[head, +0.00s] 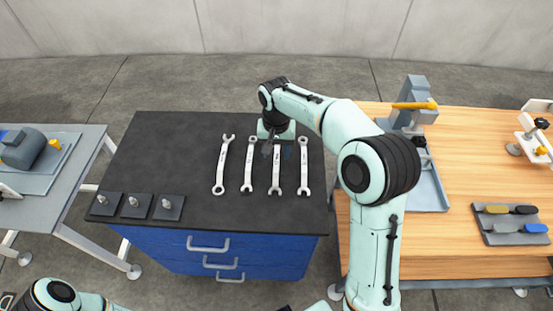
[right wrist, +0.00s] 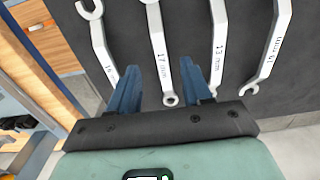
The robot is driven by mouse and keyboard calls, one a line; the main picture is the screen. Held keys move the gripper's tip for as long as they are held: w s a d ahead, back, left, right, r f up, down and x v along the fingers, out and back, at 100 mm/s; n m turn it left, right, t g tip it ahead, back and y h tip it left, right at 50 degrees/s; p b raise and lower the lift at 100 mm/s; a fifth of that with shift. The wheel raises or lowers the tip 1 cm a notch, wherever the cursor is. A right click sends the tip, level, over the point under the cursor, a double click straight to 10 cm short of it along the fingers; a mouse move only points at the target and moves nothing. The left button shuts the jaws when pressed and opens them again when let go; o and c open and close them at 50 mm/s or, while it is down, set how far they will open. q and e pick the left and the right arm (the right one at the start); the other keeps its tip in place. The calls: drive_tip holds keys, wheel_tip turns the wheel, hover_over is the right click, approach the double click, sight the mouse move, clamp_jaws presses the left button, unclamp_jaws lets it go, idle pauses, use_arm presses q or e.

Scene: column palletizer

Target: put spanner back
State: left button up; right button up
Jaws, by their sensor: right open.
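Several silver spanners lie side by side on the dark mat-like top of a blue drawer cabinet (head: 160,150). My right gripper (head: 276,146) is over the far end of the third spanner from the left (head: 276,175). In the right wrist view, my right gripper (right wrist: 160,77) is open, with a spanner marked 17 mm (right wrist: 157,48) between its two blue fingers. Spanners marked 13 mm (right wrist: 222,45) and 19 mm (right wrist: 270,45) lie to its right, another (right wrist: 100,40) to its left. My left gripper is out of view.
A wooden bench (head: 470,150) with a vise-like grey device (head: 412,110) and a tray of coloured-handled tools (head: 512,225) stands right. A grey table (head: 75,165) with a motor stands left. Small dark blocks with pegs (head: 135,205) sit at the cabinet's front left.

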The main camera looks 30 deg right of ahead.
sight(276, 166)
wheel_tip(276, 166, up, 5)
drive_tip(key=shift+f+p, duration=0.1)
drive_tip(key=shift+p, duration=0.2)
idle(0.4)
